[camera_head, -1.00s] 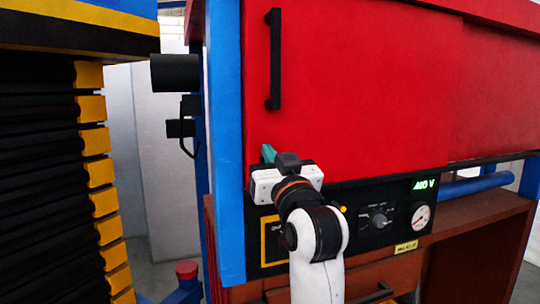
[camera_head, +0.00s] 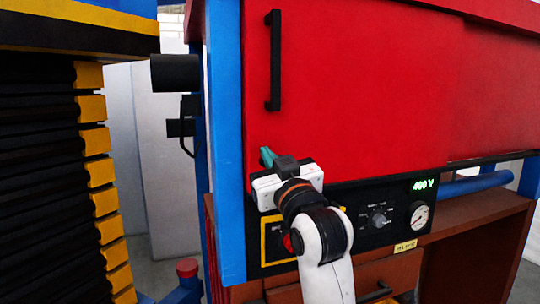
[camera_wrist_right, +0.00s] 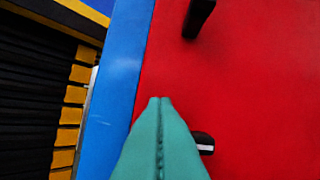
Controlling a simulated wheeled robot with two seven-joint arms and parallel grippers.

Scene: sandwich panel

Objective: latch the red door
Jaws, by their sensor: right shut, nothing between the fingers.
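The red door (camera_head: 355,90) is a flat panel with a black vertical bar handle (camera_head: 275,60) near its left side. My right gripper (camera_head: 267,156) is at the door's lower left corner, its teal fingers pressed together with nothing between them. In the right wrist view the shut fingers (camera_wrist_right: 160,105) point up along the red surface, near the blue post. A small black piece with a pale edge (camera_wrist_right: 204,143) sits just right of the fingers, partly hidden by them; I cannot tell whether it is the latch. The handle's lower end (camera_wrist_right: 198,18) shows above. My left gripper is out of view.
A blue post (camera_head: 225,140) borders the door on the left. Below the door is a black control panel with a knob (camera_head: 378,218), gauge (camera_head: 420,215) and green display (camera_head: 423,185). A black bellows (camera_head: 40,170) with yellow blocks stands at the left.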

